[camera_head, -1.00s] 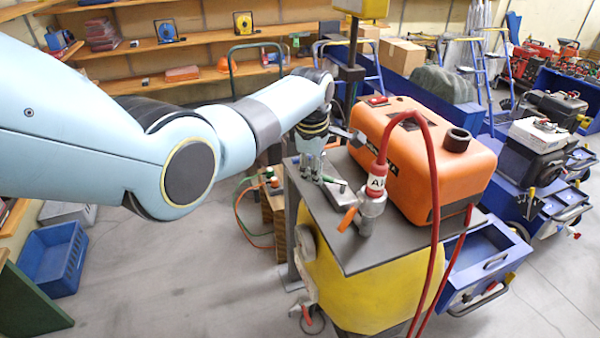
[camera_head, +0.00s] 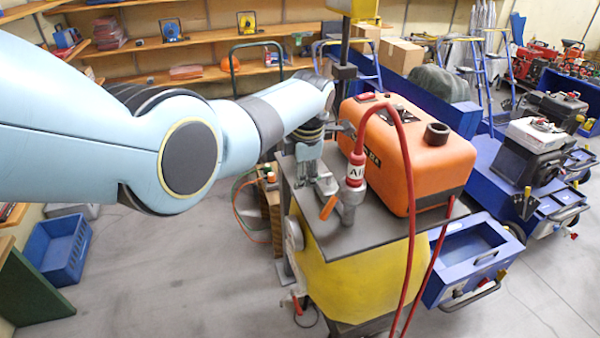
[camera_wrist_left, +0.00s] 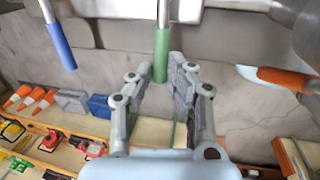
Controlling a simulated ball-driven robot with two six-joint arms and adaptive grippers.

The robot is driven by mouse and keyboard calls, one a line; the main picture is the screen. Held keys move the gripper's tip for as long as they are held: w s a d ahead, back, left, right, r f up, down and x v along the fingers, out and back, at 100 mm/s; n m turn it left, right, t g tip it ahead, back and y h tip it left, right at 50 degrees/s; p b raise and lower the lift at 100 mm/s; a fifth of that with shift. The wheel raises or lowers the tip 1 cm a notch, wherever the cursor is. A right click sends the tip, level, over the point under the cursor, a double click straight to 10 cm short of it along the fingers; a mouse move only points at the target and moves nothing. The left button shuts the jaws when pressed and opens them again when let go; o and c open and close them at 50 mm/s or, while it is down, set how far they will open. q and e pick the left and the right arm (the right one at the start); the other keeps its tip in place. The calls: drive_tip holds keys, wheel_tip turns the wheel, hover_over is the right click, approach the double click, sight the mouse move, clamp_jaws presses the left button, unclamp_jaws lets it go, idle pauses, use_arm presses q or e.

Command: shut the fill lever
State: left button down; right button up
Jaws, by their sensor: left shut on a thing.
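My left gripper (camera_head: 307,168) is low over the near left corner of the dark top plate (camera_head: 372,232). In the left wrist view the same gripper (camera_wrist_left: 158,78) has its fingers on both sides of a green lever handle (camera_wrist_left: 161,52) and is shut on it. A blue lever handle (camera_wrist_left: 60,45) hangs to its left and an orange one (camera_wrist_left: 285,80) to its right. In the head view the orange lever (camera_head: 329,207) sits by the red hose's coupling. The gripper hides the green handle there. No readable label shows which lever is the fill lever. My right gripper is out of view.
An orange machine (camera_head: 418,160) stands on the plate, right of the levers. A red hose (camera_head: 408,200) arches up from the coupling, close to the gripper. A yellow tank (camera_head: 355,275) is below. Open floor lies to the left, with a blue crate (camera_head: 58,248).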

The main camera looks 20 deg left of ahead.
use_arm(q)
drive_tip(key=shift+d, duration=0.1)
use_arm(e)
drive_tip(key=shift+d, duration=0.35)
use_arm(q)
drive_tip(key=c, duration=1.3)
unclamp_jaws()
drive_tip(key=shift+r, duration=0.1)
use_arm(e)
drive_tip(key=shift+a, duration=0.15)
use_arm(q)
drive_tip(key=r, duration=0.4)
drive_tip(key=s+d+r, duration=0.1)
drive_tip(key=r, duration=0.2)
drive_tip(key=s+r, duration=0.1)
drive_tip(key=r, duration=0.3)
drive_tip(key=shift+d+r, duration=0.3)
